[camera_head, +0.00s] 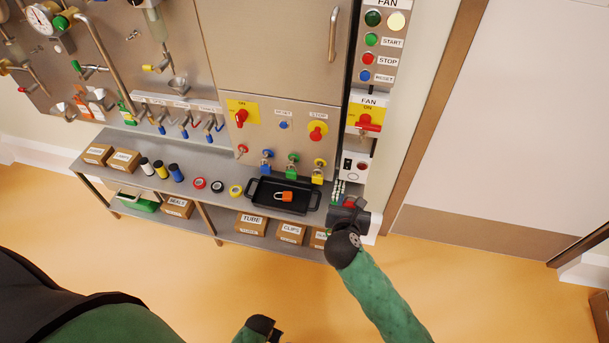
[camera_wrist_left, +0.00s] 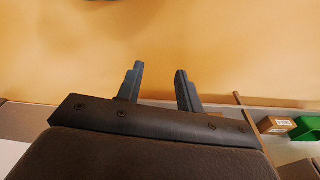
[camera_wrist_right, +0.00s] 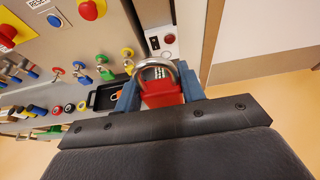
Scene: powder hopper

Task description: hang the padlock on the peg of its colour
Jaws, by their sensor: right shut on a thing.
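My right gripper (camera_head: 347,208) is shut on a red padlock (camera_wrist_right: 162,90), to the right of the shelf in the head view. In the right wrist view its silver shackle points away from the fingers (camera_wrist_right: 160,98). A bare red peg (camera_head: 242,150) is on the steel panel below the red ON switch. To its right hang a blue padlock (camera_head: 266,167), a green padlock (camera_head: 292,171) and a yellow padlock (camera_head: 318,178). An orange padlock (camera_head: 284,197) lies in the black tray. My left gripper (camera_wrist_left: 158,85) is open and empty, low over the floor.
The black tray (camera_head: 258,202) sits on the steel shelf (camera_head: 218,182) below the pegs, with tape rolls and small bottles to its left. Switches (camera_head: 318,131) stick out above the pegs. A fan control box (camera_head: 368,117) is at the right. Floor in front is clear.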

